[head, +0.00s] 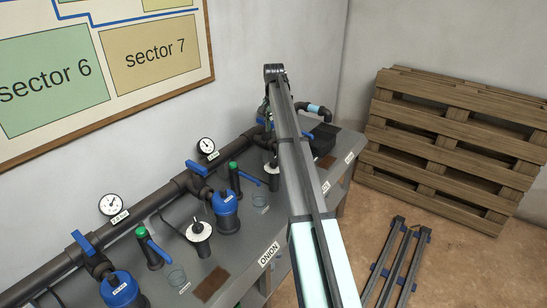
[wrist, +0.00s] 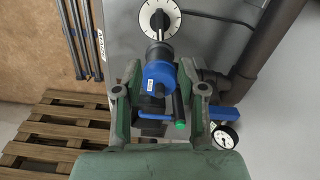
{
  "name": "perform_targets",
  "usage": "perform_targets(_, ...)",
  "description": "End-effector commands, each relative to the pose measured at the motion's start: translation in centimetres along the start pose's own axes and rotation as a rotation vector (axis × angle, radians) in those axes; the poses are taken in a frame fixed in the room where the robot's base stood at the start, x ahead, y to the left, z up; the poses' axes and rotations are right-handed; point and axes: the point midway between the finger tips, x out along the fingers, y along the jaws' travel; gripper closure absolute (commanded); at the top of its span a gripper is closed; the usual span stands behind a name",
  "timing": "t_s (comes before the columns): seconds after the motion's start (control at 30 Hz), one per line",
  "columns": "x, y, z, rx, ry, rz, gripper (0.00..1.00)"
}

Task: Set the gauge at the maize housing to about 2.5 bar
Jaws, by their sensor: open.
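In the wrist view my gripper (wrist: 160,72) is open, one finger on each side of a blue housing (wrist: 158,78). I cannot tell whether the fingers touch it. A round white dial with a black knob (wrist: 157,18) is just beyond the housing. A sideways bench label (wrist: 98,39) seems to read MAIZE. In the head view my arm hides the gripper and most of this station.
A dark pipe with a blue lever (wrist: 220,113) runs at the right of the wrist view. In the head view, other blue housings (head: 228,212), gauges (head: 111,205) and an ONION label (head: 268,254) line the bench.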

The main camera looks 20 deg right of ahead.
Motion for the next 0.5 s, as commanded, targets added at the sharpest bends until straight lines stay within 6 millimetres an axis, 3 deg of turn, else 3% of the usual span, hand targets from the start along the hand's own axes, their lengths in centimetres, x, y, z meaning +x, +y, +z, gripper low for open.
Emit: perform_targets(0.5,9.8,0.1,0.1,-0.002,-0.002,0.000,0.59)
